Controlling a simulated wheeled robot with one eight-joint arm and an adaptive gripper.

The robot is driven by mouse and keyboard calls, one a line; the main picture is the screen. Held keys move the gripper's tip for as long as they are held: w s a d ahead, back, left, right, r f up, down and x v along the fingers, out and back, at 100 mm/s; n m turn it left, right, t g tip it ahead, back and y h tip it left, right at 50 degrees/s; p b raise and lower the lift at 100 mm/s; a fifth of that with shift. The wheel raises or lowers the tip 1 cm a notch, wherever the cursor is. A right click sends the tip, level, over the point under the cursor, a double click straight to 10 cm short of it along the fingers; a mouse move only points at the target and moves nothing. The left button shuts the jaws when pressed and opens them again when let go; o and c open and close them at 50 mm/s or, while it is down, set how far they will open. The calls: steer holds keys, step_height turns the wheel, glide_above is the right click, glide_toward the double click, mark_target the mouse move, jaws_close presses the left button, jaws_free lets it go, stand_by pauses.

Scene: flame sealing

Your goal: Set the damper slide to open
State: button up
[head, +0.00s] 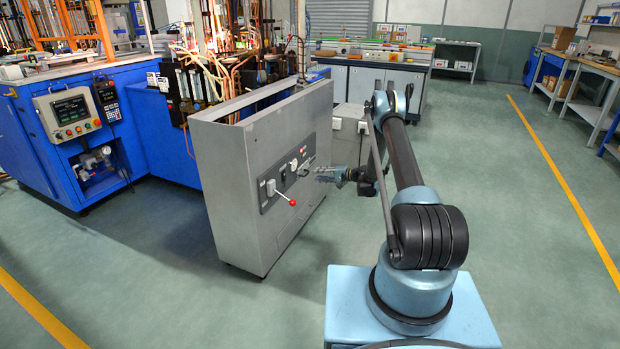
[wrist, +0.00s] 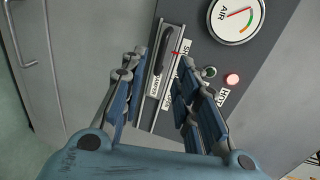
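The damper slide (wrist: 151,104) is a narrow metal track on the dark panel, lying tilted in the wrist view. A black handle (wrist: 164,48) sits in its upper part, with a small red mark beside it. A white label beside the upper part seems to begin "SH"; a lower label is partly hidden by my right finger. My gripper (wrist: 162,65) is open, with one finger on each side of the track in this view. No contact with the handle shows. In the head view my gripper (head: 328,175) is just in front of the panel's right end.
The panel is on a grey cabinet (head: 236,165). A red-knobbed lever (head: 292,202) sticks out further left in the head view. Floor in front is clear.

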steer(key=x, duration=0.6)
steer(key=shift+a, duration=0.2)
steer(key=shift+w, duration=0.1)
steer(key=shift+c, duration=0.3)
jaws_close()
